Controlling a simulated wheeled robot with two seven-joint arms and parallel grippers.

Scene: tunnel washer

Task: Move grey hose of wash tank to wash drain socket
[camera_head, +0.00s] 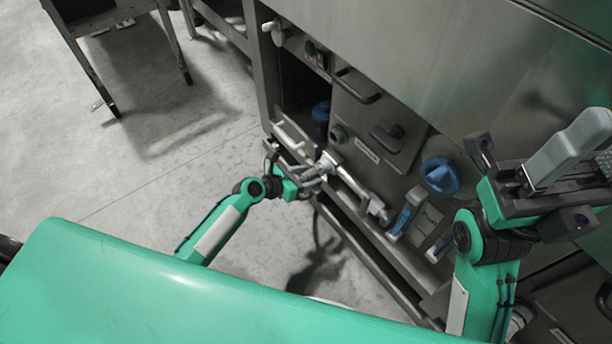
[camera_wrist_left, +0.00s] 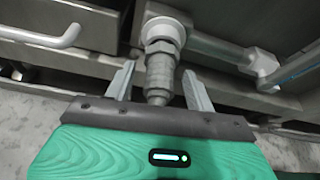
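A grey hose end (camera_wrist_left: 160,72) with a stepped, ribbed fitting hangs from a white collar (camera_wrist_left: 162,32) in the left wrist view. My left gripper (camera_wrist_left: 158,82) is open, with one finger on each side of the fitting and visible gaps. In the head view the left gripper (camera_head: 307,181) is at the front of the washer by the pale fitting (camera_head: 328,162). A round grey socket (camera_head: 338,134) sits on the panel above; I cannot tell whether it is the wash drain socket. My right gripper (camera_head: 530,185) is at the right; its fingers are unclear, beside a light grey handle-like shape (camera_head: 570,150).
A grey pipe (camera_head: 360,190) runs right from the pale fitting. A metal rail handle (camera_wrist_left: 40,38) is left of the hose. Open floor (camera_head: 90,170) lies left.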

